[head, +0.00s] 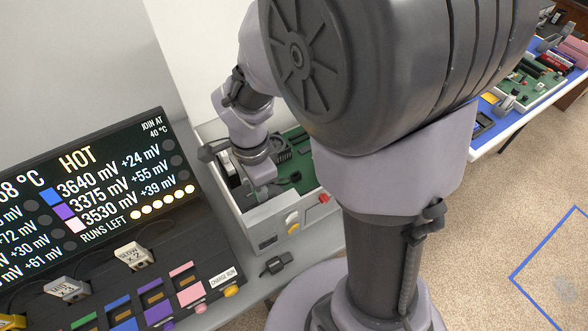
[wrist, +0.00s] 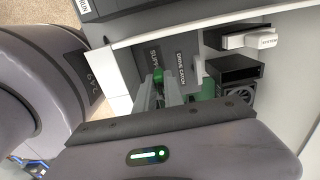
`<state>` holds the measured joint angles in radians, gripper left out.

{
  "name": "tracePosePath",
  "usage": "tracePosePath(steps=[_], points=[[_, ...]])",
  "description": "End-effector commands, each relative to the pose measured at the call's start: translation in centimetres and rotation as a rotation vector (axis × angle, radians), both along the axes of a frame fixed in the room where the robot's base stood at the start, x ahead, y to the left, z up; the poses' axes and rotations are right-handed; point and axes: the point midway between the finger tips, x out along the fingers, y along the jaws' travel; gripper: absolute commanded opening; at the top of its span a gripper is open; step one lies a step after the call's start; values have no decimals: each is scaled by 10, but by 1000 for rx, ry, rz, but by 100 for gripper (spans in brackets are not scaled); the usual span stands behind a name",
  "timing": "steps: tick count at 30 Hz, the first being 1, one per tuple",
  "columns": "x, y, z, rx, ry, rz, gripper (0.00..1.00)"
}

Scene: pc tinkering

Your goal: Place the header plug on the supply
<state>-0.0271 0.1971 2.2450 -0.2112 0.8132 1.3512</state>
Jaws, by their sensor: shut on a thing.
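My gripper (head: 265,186) reaches down into the open computer case. In the wrist view its grey fingers (wrist: 160,92) are shut on a small green piece (wrist: 158,76), apparently the header plug, mostly hidden by the fingers. The supply (wrist: 144,52) is a dark grey block marked with a "SUPPLY" label, just beyond the fingertips. The green piece is close to this label; I cannot tell whether it touches the supply. In the head view my arm hides much of this area.
A fan (wrist: 237,97) sits to the right in the wrist view. A black connector (head: 275,264) lies outside the case. A display panel (head: 95,200) stands left.

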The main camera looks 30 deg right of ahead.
Motion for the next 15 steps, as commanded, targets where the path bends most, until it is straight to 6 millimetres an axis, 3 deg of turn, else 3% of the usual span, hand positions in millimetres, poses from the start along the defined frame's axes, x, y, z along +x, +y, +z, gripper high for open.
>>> tracePosePath(steps=[15], points=[[0, 0, -3, 0, 0, 0, 0]])
